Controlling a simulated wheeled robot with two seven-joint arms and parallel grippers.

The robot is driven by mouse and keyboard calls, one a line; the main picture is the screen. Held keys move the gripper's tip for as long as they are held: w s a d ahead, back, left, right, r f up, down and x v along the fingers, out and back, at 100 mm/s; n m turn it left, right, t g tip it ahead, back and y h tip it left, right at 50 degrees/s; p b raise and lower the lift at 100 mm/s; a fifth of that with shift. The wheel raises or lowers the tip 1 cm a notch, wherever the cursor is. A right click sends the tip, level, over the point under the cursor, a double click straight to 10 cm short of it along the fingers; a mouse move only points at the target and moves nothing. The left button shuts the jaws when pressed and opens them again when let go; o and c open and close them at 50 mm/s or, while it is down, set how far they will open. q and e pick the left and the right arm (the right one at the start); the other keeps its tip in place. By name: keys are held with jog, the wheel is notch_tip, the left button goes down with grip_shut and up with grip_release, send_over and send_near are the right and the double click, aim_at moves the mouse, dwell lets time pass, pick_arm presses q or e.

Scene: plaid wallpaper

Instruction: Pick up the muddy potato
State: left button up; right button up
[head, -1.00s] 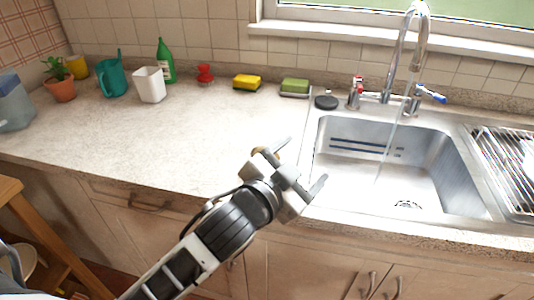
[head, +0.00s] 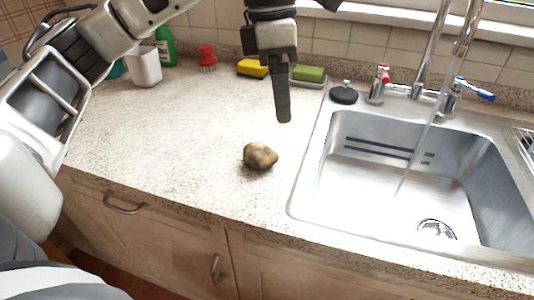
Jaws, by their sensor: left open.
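The muddy potato (head: 260,156) is a small brown, patchy lump lying on the speckled countertop, left of the sink. My left gripper (head: 283,105) is open and points down above and behind the potato, apart from it. One dark finger shows clearly; the other is hidden behind it or out of line. My right gripper is not in view.
The steel sink (head: 310,185) with running water from the tap (head: 434,50) is at the right. A black plug (head: 344,95), a green sponge (head: 309,74), a yellow sponge (head: 252,69), a red brush (head: 207,60) and a white cup (head: 145,68) stand along the back. Counter around the potato is clear.

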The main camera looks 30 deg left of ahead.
pick_arm(q)
jog(key=a+y, duration=0.2)
jog(key=a, duration=0.2)
jog(key=b, duration=0.4)
send_over(259, 148)
jog(key=shift+n, duration=0.4)
notch_tip(259, 148, down, 8)
jog(key=shift+d+f, duration=0.15)
jog(key=shift+f, duration=3.05)
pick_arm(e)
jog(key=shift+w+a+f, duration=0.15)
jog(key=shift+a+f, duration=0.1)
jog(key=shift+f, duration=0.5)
pick_arm(q)
jog(key=shift+c, duration=0.4)
jog(key=c, duration=1)
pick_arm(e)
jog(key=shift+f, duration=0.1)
pick_arm(q)
jog(key=shift+r, duration=0.1)
